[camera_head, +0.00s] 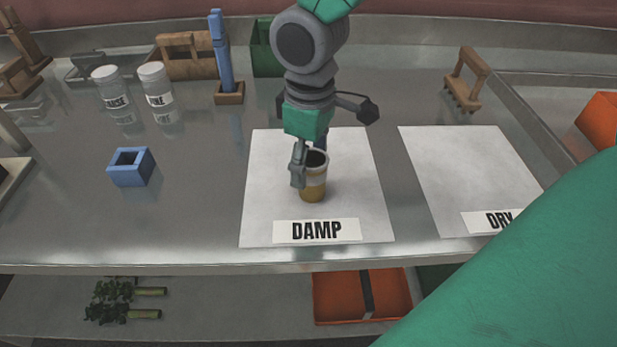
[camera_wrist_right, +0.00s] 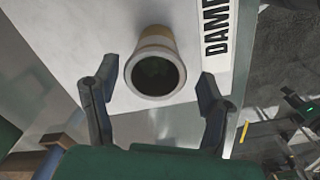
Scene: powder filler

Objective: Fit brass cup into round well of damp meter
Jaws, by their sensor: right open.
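A brass-coloured cup (camera_head: 314,187) with a pale band and dark round opening stands upright on the white sheet (camera_head: 265,180) labelled DAMP. It also shows in the right wrist view (camera_wrist_right: 155,38), ahead of the fingers. My right gripper (camera_head: 309,165) reaches down from above at the cup, one finger at its near left side, the other partly hidden behind it. In the wrist view the right gripper (camera_wrist_right: 157,70) is open, with gaps between the fingers and the cup. I cannot make out a separate meter with a round well. My left gripper is not in view.
A second white sheet (camera_head: 470,165) labelled DRY lies at right. A blue square-holed block (camera_head: 131,167) and two labelled jars (camera_head: 158,92) stand at left. Wooden racks stand behind. My green arm link covers the lower right. A lower shelf holds an orange tray (camera_head: 334,310).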

